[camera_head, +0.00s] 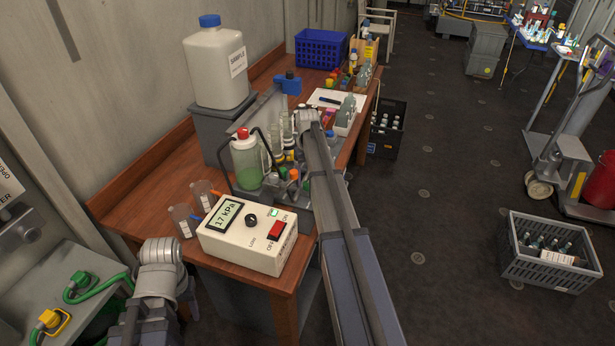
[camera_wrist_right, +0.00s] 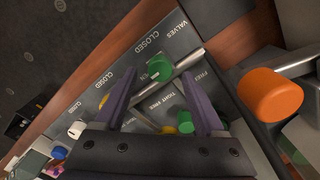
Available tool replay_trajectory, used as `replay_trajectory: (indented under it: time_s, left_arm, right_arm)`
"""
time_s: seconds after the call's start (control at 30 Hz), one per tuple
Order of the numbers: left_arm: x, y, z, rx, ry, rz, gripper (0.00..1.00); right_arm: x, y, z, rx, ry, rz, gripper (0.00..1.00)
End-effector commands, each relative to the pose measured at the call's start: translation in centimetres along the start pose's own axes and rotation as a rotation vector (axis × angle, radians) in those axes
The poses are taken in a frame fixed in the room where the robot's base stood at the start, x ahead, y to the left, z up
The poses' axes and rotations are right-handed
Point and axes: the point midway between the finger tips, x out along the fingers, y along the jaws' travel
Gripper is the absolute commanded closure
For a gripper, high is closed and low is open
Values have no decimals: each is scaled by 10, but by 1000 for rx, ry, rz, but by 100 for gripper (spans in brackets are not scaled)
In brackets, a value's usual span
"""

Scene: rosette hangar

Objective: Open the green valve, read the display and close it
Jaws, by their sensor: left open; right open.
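A green valve handle (camera_wrist_right: 160,68) shows in the right wrist view on a grey panel lettered "VALVES", "OPEN" and "CLOSED". My right gripper (camera_wrist_right: 158,76) is open, its purple fingers either side of that handle; contact cannot be told. A second green knob (camera_wrist_right: 185,122), a yellow knob (camera_wrist_right: 168,130) and a large orange knob (camera_wrist_right: 270,95) are near it. In the head view, my right arm partly covers the valve panel. The display (camera_head: 226,212) on the white box reads 17 kPa. My left gripper (camera_head: 186,288) is low at the table's left front, its fingers mostly hidden.
The wooden table (camera_head: 160,185) carries a big white canister (camera_head: 218,65), a green-filled bottle (camera_head: 247,163) and a blue basket (camera_head: 320,48). A grey crate (camera_head: 548,255) and a trolley (camera_head: 575,140) stand on the floor at the right. Open floor lies between.

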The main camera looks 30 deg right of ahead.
Motion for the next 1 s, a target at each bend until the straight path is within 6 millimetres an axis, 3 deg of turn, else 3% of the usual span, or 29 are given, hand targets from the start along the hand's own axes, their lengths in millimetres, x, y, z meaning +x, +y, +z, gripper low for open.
replay_trajectory:
  time_s: [0.03,0.33,1.0]
  left_arm:
    - [-14,-1,1,0,0,0,50]
    - [-50,-5,3,1,0,0,50]
    - [-52,-5,3,1,0,0,50]
  right_arm:
    - [-14,0,0,0,0,0,28]
    - [-50,0,0,0,0,0,28]
    - [-53,0,0,0,0,0,28]
